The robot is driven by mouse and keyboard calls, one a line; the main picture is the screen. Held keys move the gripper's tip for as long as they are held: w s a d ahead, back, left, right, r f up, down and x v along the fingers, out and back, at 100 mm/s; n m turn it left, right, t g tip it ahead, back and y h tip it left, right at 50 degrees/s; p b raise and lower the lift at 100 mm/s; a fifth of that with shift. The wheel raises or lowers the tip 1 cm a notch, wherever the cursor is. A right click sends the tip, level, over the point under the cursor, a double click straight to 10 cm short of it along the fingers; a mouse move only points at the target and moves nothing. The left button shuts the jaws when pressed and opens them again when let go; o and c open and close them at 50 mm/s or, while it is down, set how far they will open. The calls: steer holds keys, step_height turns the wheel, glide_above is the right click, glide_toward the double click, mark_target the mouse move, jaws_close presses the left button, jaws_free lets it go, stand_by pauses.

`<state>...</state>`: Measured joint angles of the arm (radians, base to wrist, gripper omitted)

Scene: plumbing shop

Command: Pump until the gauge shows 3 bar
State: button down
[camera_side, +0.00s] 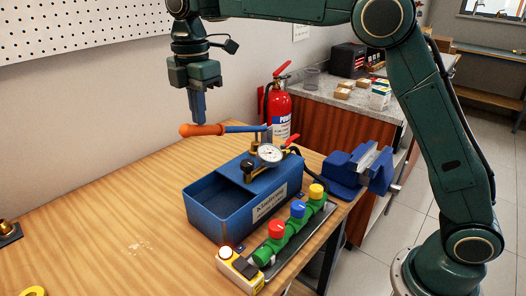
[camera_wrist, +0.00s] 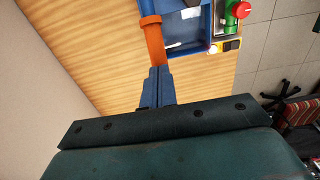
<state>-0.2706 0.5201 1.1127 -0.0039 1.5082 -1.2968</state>
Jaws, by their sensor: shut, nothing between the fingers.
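A blue test pump (camera_side: 235,195) with an open tank stands on the wooden bench. Its blue lever (camera_side: 245,128) ends in an orange handle (camera_side: 202,130) and lies about level, pointing left. A round white gauge (camera_side: 270,153) sits on the pump; its reading is too small to tell. My gripper (camera_side: 199,121) is shut and empty, pointing down, with its fingertips right at the orange handle. In the wrist view the fingertips (camera_wrist: 158,70) meet the end of the orange handle (camera_wrist: 153,40); I cannot tell whether they touch it.
A pipe manifold with red, blue and yellow knobs (camera_side: 297,209) lies in front of the pump. A yellow box with a lit button (camera_side: 226,252) is at its near end. A blue vise (camera_side: 350,172) and a red extinguisher (camera_side: 279,108) stand beyond. The bench's left side is mostly free.

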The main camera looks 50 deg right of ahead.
mark_target(198, 134)
steer(key=shift+d+r, duration=0.15)
steer(key=shift+r, duration=0.7)
steer(key=shift+f, duration=0.15)
steer(key=shift+a+f, duration=0.15)
steer(key=shift+f, duration=0.95)
steer(key=shift+a+f, duration=0.2)
steer(key=shift+f, duration=0.85)
steer(key=shift+a+f, duration=0.15)
steer(key=shift+f, duration=0.95)
steer(key=shift+d+r, duration=0.2)
steer(key=shift+r, duration=0.95)
steer(key=shift+d+r, duration=0.15)
steer(key=shift+r, duration=0.95)
steer(key=shift+d+r, duration=0.2)
steer(key=shift+r, duration=0.95)
step_height(198, 134, up, 5)
